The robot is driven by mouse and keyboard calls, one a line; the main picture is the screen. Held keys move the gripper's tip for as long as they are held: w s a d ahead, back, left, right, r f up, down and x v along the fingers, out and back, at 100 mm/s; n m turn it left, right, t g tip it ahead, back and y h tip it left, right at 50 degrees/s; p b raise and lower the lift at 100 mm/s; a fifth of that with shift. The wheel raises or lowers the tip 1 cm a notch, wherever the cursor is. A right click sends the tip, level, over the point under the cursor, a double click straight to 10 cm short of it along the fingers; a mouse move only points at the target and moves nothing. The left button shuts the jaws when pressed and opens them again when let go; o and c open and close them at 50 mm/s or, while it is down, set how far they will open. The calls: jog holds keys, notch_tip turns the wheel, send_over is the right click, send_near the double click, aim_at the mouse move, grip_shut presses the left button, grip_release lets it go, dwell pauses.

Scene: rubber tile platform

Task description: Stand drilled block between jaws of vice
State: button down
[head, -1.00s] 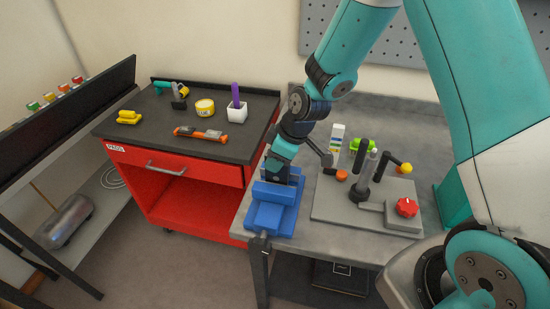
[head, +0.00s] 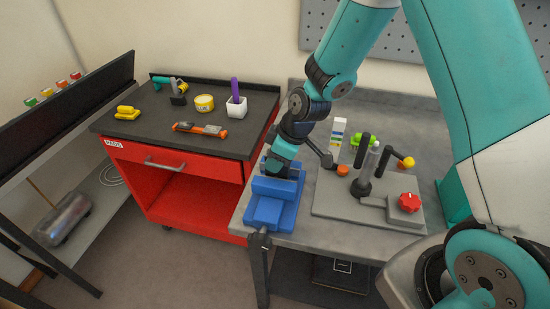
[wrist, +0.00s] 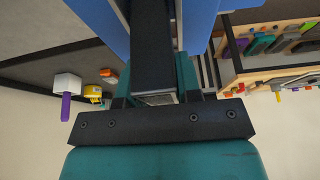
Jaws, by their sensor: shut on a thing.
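The blue vice (head: 268,212) sits at the left front corner of the grey bench. My gripper (head: 281,172) points down at the back of the vice, and its fingertips are hidden there in the head view. In the wrist view my gripper (wrist: 152,82) is shut on a dark block (wrist: 152,45), whose near end looks grey. Blue vice parts (wrist: 199,22) show on both sides of the block, so it is at the jaws, between them as far as I see. Whether it touches the vice floor, and its drilled holes, I cannot see.
Right of the vice, a grey fixture plate (head: 335,203) carries dark levers and a red knob (head: 409,202). A white box (head: 337,137) and a green item (head: 361,141) stand behind. The red tool cart (head: 190,187) is left, with tools on top.

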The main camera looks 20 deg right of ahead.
jog(key=shift+f+b, duration=0.35)
jog(key=shift+f, duration=0.05)
jog(key=c, duration=0.7)
grip_release()
jog(key=shift+r, duration=0.1)
notch_tip(320, 180, up, 7)
jog(key=p, duration=0.5)
